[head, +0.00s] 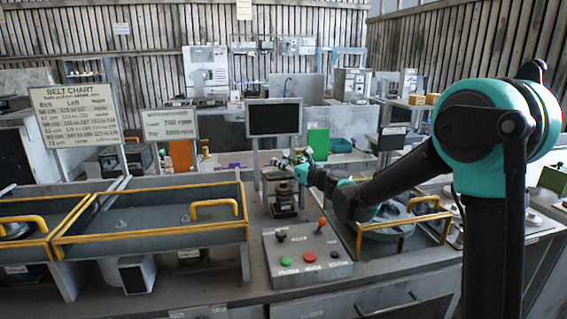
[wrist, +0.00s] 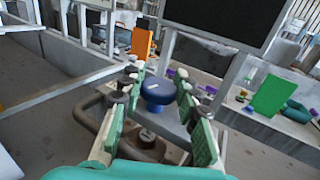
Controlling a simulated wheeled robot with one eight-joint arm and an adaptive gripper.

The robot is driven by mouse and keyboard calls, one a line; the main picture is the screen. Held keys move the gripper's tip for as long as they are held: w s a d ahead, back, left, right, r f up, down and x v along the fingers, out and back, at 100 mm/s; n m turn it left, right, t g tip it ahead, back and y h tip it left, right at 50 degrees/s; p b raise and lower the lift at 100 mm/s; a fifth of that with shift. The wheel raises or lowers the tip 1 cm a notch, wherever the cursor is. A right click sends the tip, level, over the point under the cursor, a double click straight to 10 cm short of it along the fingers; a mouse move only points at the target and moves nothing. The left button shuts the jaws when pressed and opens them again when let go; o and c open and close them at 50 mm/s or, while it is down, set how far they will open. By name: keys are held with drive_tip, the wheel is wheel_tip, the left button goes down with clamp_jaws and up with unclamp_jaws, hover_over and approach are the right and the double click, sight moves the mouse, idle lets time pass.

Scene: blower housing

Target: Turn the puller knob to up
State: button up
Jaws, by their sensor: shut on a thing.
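In the wrist view, a round, dark blue knob (wrist: 157,91) stands between the fingers of my gripper (wrist: 160,86). The pale green finger pads are on either side of it, and the gripper is shut on it. Small white marking shows on the knob's top, too small to read. In the head view, my gripper (head: 296,170) is at the top of a small grey machine (head: 282,194) on the bench, in front of a dark screen. The knob cannot be made out there. Which way the knob is turned cannot be told.
A control box (head: 306,255) with a black lever, an orange-topped lever and several buttons stands in front. A yellow-railed tray (head: 150,215) is at left, and a round housing with a yellow handle (head: 408,222) at right. A dark screen (head: 274,118) rises behind.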

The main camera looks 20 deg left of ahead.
drive_tip(key=shift+n+g, duration=0.3)
drive_tip(key=shift+g, duration=0.1)
drive_tip(key=n+g+y, duration=0.2)
drive_tip(key=n+g, duration=0.1)
drive_tip(key=g, duration=0.1)
drive_tip(key=shift+w, duration=0.15)
drive_tip(key=n+g, duration=0.2)
drive_tip(key=g, duration=0.1)
drive_tip(key=n+g, duration=0.2)
drive_tip(key=g, duration=0.2)
drive_tip(key=n+g+h, duration=0.1)
drive_tip(key=n+g, duration=0.1)
drive_tip(key=g, duration=0.1)
drive_tip(key=n+g+h, duration=0.1)
drive_tip(key=n+g, duration=0.1)
drive_tip(key=g, duration=0.1)
drive_tip(key=shift+n+g, duration=0.3)
drive_tip(key=shift+n, duration=0.1)
drive_tip(key=shift+n+g+h, duration=1.4)
drive_tip(key=shift+n+g, duration=0.1)
drive_tip(key=shift+g, duration=0.4)
drive_tip(key=shift+h, duration=0.3)
drive_tip(key=o, duration=1.2)
